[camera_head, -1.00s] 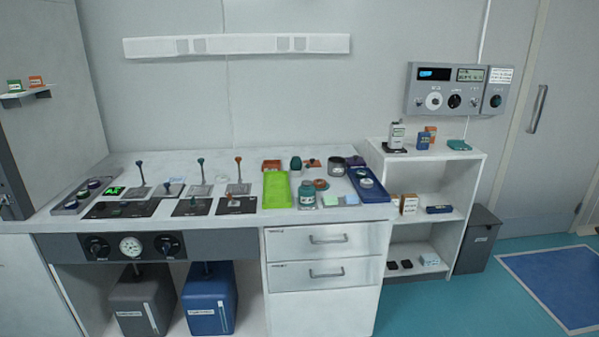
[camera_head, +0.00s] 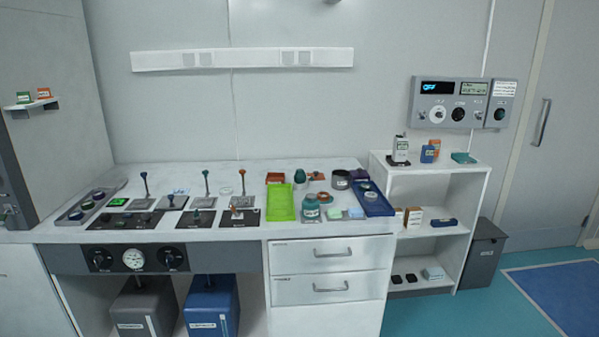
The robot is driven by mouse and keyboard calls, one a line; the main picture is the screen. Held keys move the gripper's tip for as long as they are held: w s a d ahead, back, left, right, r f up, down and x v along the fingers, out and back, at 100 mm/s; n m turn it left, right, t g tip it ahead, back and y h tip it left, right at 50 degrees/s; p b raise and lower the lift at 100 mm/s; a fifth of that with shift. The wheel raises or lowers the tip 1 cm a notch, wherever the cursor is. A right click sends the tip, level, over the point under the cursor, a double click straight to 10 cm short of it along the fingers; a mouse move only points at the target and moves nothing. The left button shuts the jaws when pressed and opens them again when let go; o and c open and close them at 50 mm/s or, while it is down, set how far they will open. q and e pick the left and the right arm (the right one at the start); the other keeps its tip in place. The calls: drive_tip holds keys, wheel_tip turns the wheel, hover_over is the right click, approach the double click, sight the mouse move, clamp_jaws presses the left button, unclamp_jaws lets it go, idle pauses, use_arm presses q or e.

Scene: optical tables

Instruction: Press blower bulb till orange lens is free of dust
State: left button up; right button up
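A dark green egg-shaped thing (camera_head: 299,176), which looks like the blower bulb, stands upright toward the back of the white bench. Just right of it lies a small flat orange-brown piece (camera_head: 316,176) with a dark part on it. Nearer the front, an orange-brown ring or disc (camera_head: 324,197) lies behind a teal jar (camera_head: 311,208). I cannot tell which of these is the orange lens. Dust is too small to see. Neither of my grippers is in view.
A lime green tray (camera_head: 280,214) lies left of the jar, and a blue tray (camera_head: 379,209) lies right. Several posts, such as one with an orange top (camera_head: 242,173), stand on the left half. A white shelf unit (camera_head: 428,172) adjoins the bench. The blue-green floor (camera_head: 440,310) in front is clear.

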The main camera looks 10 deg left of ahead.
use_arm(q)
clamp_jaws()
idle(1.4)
